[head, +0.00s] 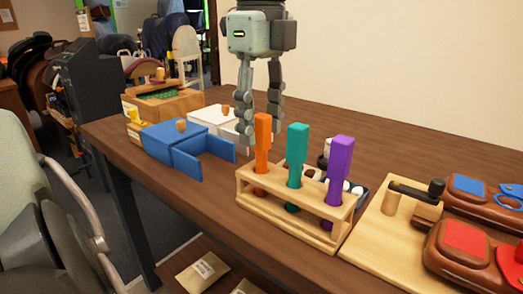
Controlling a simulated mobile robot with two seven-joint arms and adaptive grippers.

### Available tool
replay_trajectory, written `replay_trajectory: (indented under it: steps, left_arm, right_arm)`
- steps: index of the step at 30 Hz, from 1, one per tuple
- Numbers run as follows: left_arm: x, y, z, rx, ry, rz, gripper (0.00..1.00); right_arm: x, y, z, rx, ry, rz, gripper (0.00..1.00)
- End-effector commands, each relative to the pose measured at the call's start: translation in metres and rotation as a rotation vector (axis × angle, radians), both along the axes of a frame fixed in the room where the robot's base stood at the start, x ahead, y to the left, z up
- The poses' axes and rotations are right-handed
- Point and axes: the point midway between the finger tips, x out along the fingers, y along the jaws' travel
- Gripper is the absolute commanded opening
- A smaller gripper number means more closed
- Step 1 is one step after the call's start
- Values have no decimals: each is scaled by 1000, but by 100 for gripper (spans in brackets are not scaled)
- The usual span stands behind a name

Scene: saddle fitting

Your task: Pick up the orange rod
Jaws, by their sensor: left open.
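The orange rod (262,143) stands upright in the left slot of a light wooden rack (291,218) on the brown table. A teal rod (296,155) and a purple rod (339,169) stand in the same rack to its right. My left gripper (261,134) points down from above, open, with its fingers around or just behind the top of the orange rod. The rod's upper part shows in front of the fingers, and I cannot tell whether they touch it. My right gripper is not in view.
A blue box (175,142) with an open door and a white box (208,118) stand left of the rack. A wooden board (375,238) and brown leather pieces (462,248) lie to the right. Small dark and white items sit behind the rack. The table's back middle is clear.

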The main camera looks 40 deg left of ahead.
Motion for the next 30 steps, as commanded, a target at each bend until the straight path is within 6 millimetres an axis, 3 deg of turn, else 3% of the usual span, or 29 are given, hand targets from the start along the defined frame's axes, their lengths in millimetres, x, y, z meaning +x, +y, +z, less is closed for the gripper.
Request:
replay_trajectory:
  steps: [6, 17, 30]
  left_arm:
    - [0, 0, -1, 0, -1, 0, 45]
    - [0, 0, 0, 0, -1, 0, 0]
    - [0, 0, 1, 0, -2, 0, 0]
  right_arm:
    - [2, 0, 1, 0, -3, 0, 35]
    - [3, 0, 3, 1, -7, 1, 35]
    - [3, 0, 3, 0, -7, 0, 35]
